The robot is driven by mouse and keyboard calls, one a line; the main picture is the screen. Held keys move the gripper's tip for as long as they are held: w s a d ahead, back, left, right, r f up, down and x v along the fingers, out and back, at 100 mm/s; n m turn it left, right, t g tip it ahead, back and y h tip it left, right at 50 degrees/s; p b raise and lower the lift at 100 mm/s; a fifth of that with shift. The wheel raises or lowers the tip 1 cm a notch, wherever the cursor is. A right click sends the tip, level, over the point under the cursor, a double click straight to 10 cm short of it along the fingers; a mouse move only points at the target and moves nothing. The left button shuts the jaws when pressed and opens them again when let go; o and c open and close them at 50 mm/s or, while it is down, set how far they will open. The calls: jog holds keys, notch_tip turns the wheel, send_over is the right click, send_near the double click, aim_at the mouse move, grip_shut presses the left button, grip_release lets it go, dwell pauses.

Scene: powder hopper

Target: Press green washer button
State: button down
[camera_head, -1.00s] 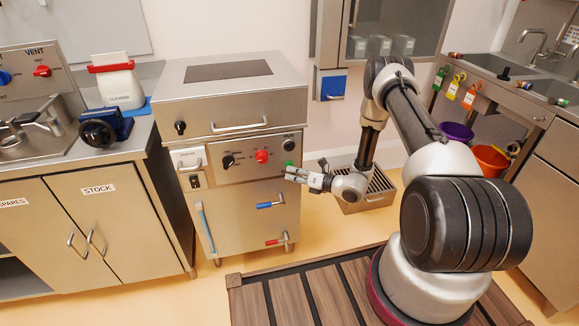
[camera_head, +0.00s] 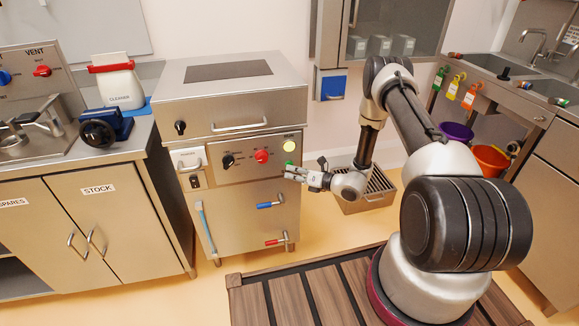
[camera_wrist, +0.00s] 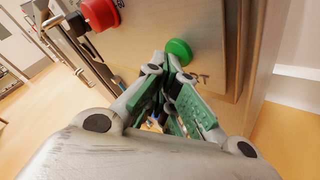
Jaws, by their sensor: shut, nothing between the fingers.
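The green button (camera_head: 289,163) is on the lower right of the steel machine's front panel (camera_head: 235,172). In the wrist view the green button (camera_wrist: 179,51) is a round cap just beyond my fingertips, over partly hidden lettering ending in "RT". My gripper (camera_head: 289,171) is in front of the panel, at the button's lower edge. In the wrist view my gripper (camera_wrist: 171,62) is shut and empty, its tips meeting at the button's lower left. I cannot tell whether they touch it. A round lamp (camera_head: 289,146) above the button glows yellow-green.
A red knob (camera_head: 261,156) and a black knob (camera_head: 228,161) are left of the button. The red knob (camera_wrist: 101,13) also shows in the wrist view. A blue-handled valve (camera_head: 266,205) and a red-handled one (camera_head: 276,242) are below. A grated bin (camera_head: 365,200) stands to the right.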

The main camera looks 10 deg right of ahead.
dwell(0.4)
jog(key=shift+s, duration=0.75)
jog(key=shift+s, duration=2.5)
